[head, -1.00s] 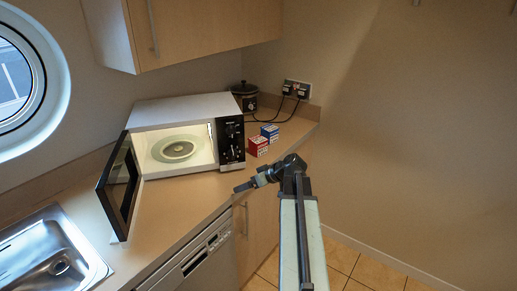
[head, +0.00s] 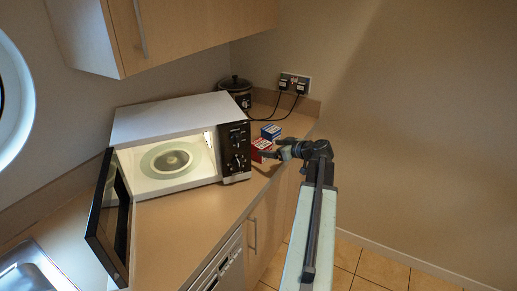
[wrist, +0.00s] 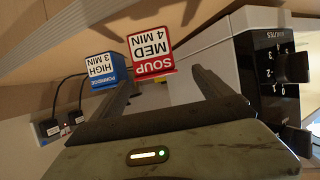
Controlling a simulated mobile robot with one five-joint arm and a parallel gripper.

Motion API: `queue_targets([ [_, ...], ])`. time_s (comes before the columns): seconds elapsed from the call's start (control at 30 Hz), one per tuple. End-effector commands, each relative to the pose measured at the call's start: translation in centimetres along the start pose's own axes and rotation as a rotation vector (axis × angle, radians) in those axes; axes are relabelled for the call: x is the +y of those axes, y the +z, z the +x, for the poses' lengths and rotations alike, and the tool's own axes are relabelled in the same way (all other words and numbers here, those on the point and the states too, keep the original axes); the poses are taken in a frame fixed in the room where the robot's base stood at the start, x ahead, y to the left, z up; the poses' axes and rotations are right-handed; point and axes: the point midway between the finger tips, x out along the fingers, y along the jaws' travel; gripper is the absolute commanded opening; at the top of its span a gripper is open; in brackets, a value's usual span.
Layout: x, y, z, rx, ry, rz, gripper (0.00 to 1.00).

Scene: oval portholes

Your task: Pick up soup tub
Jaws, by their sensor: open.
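The soup tub (head: 260,145) is a small red box with a white label, on the counter just right of the microwave. In the wrist view the soup tub (wrist: 152,52) shows upside down, with "SOUP MED 4 MIN" readable, beyond the fingertips and roughly between them. My gripper (head: 272,153) is at the tub's right side, over the counter's edge, and partly covers it in the head view. In the wrist view my gripper (wrist: 161,72) has its fingers apart, with nothing held. I cannot tell if they touch the tub.
A blue porridge tub (head: 271,131) stands close behind the soup tub; it also shows in the wrist view (wrist: 101,70). The microwave (head: 180,150) stands to the left with its door (head: 110,220) open. A slow cooker (head: 236,90) and plugged cables are behind.

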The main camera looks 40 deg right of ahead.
Motion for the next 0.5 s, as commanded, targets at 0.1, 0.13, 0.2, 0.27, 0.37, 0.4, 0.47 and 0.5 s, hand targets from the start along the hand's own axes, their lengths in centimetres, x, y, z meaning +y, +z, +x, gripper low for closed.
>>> queue_targets([
  [0.1,0.3,0.2,0.4,0.0,0.004,0.002,0.89],
  [0.13,0.4,0.3,0.8,0.0,0.005,0.002,0.89],
  [0.2,0.6,0.3,1.6,0.0,0.007,0.004,0.89],
  [0.27,0.6,0.3,2.2,0.0,0.008,0.005,0.89],
  [0.37,0.7,0.2,2.2,0.0,0.01,0.006,0.89],
  [0.4,0.8,0.2,2.4,0.0,0.01,0.006,0.89],
  [0.47,0.9,0.1,3.0,0.0,0.01,0.006,0.89],
  [0.5,1.1,0.0,3.6,0.0,0.01,0.006,0.89],
])
